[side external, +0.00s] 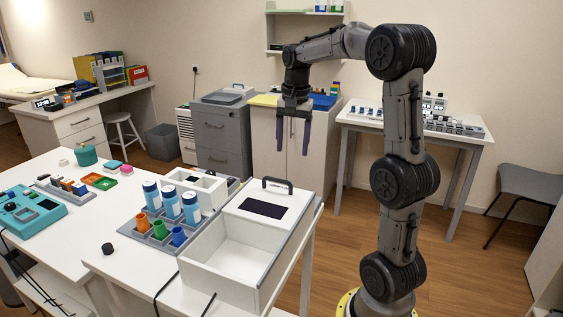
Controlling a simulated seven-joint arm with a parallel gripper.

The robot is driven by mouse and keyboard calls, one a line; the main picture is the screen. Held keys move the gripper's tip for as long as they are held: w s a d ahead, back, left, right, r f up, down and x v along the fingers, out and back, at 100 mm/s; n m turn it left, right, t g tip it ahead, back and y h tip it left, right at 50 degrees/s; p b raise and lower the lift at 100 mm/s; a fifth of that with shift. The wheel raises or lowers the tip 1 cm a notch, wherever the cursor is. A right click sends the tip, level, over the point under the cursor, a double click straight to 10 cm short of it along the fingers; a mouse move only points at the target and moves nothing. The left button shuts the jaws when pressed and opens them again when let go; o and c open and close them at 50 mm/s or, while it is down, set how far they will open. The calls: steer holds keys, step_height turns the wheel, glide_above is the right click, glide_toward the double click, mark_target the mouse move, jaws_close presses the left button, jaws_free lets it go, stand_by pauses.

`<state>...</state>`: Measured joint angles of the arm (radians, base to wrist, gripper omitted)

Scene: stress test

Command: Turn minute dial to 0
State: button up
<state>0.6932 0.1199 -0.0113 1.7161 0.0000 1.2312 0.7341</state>
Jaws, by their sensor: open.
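My gripper (293,133) hangs open and empty, its two dark fingers pointing down. It is above and behind the white table, in front of the white cabinet. A teal device (30,212) with a dark round knob and a small dark screen lies at the left edge of the table, partly cut off. Its markings are too small to read. I cannot tell which of these is the minute dial. My gripper is far from both.
An open white box (226,262) stands at the table's right, its lid with a dark panel (262,208). Several blue-and-white bottles and coloured cups stand in a grey rack (136,233). A teal round pot (86,155) is farther back. Black cables run along the front.

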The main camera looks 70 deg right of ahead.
steer(key=s+a+r+n+t, duration=0.1)
steer(key=s+a+r+n, duration=0.1)
steer(key=a, duration=0.7)
steer(key=s+a+r+n+t, duration=0.1)
steer(key=s+a+r+n, duration=0.1)
steer(key=a+n, duration=0.3)
steer(key=shift+s+a+t, duration=0.35)
steer(key=shift+a+t, duration=0.05)
steer(key=shift+a, duration=1.45)
steer(key=s+a+f+n+t, duration=0.2)
steer(key=s+a+f+n, duration=0.4)
steer(key=s+n, duration=0.2)
steer(key=shift+a+f+n+y, duration=0.2)
steer(key=shift+f+n+y, duration=0.15)
steer(key=shift+n, duration=0.35)
